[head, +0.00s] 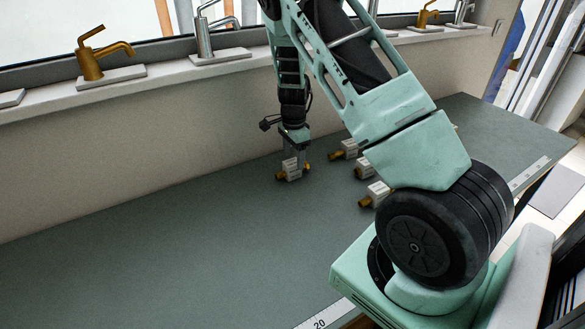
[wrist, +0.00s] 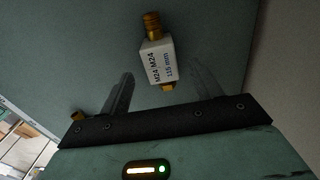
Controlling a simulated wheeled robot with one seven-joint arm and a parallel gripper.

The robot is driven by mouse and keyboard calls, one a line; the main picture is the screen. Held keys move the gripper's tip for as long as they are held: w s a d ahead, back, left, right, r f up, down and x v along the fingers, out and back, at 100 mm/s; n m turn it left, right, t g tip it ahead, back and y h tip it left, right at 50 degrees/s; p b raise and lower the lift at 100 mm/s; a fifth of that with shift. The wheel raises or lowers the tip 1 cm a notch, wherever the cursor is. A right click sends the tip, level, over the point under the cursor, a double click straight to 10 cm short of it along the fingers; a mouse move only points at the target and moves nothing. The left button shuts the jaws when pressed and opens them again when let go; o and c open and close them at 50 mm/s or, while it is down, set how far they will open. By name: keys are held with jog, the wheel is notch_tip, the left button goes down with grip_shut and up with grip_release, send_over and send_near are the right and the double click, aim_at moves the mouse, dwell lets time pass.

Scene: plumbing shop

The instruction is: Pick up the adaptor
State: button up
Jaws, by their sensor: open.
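Several small brass adaptors with white label blocks lie on the grey-green table. The adaptor (head: 291,169) at the far left of the group is directly below my gripper (head: 297,155) in the head view. In the wrist view this adaptor (wrist: 159,62) has a label reading "M24 M24" and "115 mm", with a threaded brass end pointing up in the picture. My gripper (wrist: 158,90) is open there, its two fingers apart, one on each side of the adaptor's lower end. I cannot tell the exact height of the fingertips over the table.
More adaptors lie to the right, at the back (head: 345,150), in the middle (head: 366,168) and nearer (head: 375,194), partly beside my arm. A window ledge (head: 150,82) with taps runs behind the table (head: 150,240). The table's left side is clear.

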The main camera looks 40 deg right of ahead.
aim_at(292, 162)
jog(key=shift+w+a+f+p, duration=0.1)
jog(key=shift+f+p, duration=0.9)
jog(key=shift+f, duration=1.85)
jog(key=c, duration=1.1)
